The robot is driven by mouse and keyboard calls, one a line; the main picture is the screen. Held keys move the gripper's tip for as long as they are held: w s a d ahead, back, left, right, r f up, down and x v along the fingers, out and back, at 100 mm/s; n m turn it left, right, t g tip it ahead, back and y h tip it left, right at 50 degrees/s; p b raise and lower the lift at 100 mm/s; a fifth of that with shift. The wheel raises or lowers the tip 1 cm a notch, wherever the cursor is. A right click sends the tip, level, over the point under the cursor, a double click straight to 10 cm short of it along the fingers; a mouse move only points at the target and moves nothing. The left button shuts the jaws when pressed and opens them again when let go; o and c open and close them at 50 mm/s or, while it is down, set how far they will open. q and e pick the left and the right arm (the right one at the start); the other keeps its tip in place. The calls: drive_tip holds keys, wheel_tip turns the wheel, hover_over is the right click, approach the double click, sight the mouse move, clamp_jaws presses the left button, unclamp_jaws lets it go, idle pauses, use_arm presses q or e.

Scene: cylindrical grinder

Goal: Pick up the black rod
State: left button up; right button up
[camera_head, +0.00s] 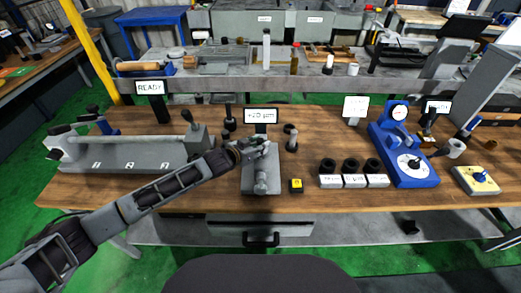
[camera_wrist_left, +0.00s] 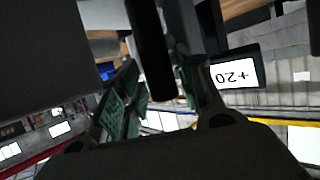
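In the left wrist view a black rod (camera_wrist_left: 151,50) hangs down from the top edge into the space between my left gripper's (camera_wrist_left: 160,95) two green-padded fingers. The fingers stand apart, and background shows between them below the rod's end. I cannot tell whether either finger touches the rod. In the head view my left gripper (camera_head: 252,148) is over the back of a grey gauge stand (camera_head: 262,182), in front of the small display (camera_head: 260,115). I cannot make out the rod between the fingers there. My right gripper is not in view.
A long grey grinder bed (camera_head: 130,157) lies left of the stand. A small yellow-topped block (camera_head: 296,185), several black rings on white labelled blocks (camera_head: 352,181) and a blue gauge stand (camera_head: 405,150) are to the right. Bare wood (camera_head: 335,130) lies behind the rings.

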use_arm(q)
drive_tip(key=c, duration=0.7)
clamp_jaws()
drive_tip(key=shift+r, duration=0.1)
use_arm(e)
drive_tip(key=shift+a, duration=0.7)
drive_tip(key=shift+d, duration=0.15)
